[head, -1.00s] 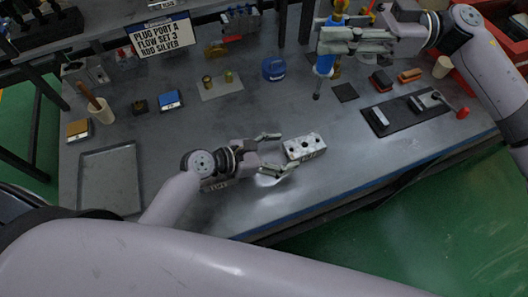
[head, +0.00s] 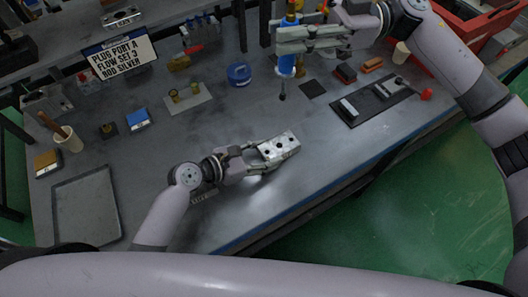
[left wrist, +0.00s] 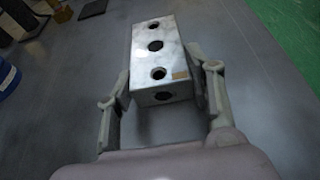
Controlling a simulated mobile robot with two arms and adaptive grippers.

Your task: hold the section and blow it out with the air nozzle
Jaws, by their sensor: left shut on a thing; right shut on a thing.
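The section is a silver metal block (head: 279,147) with several round holes in its top, lying on the bench at the middle. My left gripper (head: 262,156) is shut on its near end, one finger along each side. In the left wrist view the block (left wrist: 160,58) sits between the fingertips of the left gripper (left wrist: 160,88), with holes on its top and end face. My right gripper (head: 290,42) is shut on the air nozzle (head: 288,62), a blue upright tool with a dark tip pointing down. The nozzle is above the bench, behind the block and apart from it.
A grey tray (head: 87,205) lies at the left. A sign (head: 121,57) reads "PLUG PORT A FLOW SET 3 ROD SILVER". A blue round container (head: 239,74) stands behind the block. A dark mat (head: 372,102) with metal parts lies at the right. The bench around the block is clear.

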